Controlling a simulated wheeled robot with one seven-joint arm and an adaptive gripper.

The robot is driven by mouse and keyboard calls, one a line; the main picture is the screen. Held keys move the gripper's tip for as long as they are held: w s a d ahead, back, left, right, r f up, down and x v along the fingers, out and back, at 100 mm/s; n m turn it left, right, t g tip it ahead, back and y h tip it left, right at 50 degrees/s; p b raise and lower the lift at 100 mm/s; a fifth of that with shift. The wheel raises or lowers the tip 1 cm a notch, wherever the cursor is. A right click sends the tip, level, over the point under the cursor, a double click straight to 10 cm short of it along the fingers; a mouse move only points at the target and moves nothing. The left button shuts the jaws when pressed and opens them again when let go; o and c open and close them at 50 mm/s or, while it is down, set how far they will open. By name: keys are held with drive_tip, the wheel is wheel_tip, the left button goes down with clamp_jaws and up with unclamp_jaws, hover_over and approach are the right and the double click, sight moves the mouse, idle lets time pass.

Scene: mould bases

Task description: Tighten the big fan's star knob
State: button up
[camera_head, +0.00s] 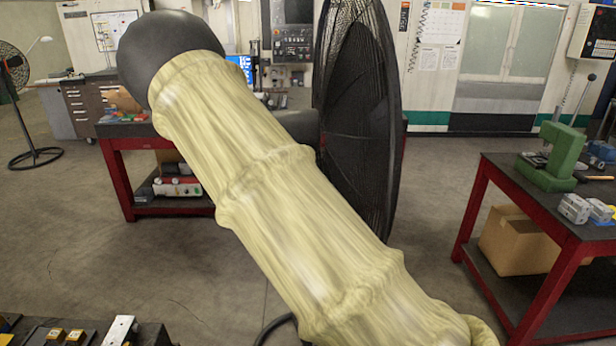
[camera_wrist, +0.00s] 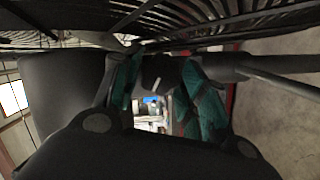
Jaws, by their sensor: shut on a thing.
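The big fan (camera_head: 358,110) stands upright ahead of me, its round black cage seen nearly edge-on in the head view. The cage bars (camera_wrist: 220,28) cross the top of the wrist view. My gripper (camera_wrist: 160,88) has teal finger pads, one on each side of a small dark part, which looks like the star knob (camera_wrist: 157,70). The fingers are shut on it. The knob's lobes are too dark to make out. In the head view, my sleeved arm hides the gripper and the knob.
A red-legged bench (camera_head: 125,168) stands behind my arm. Another red-framed bench (camera_head: 478,215) at right holds a green press (camera_head: 556,157), with a cardboard box (camera_head: 520,240) below. A smaller fan (camera_head: 14,70) stands far left. Open floor lies between.

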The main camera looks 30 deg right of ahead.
idle(0.3)
drive_tip(key=o, duration=1)
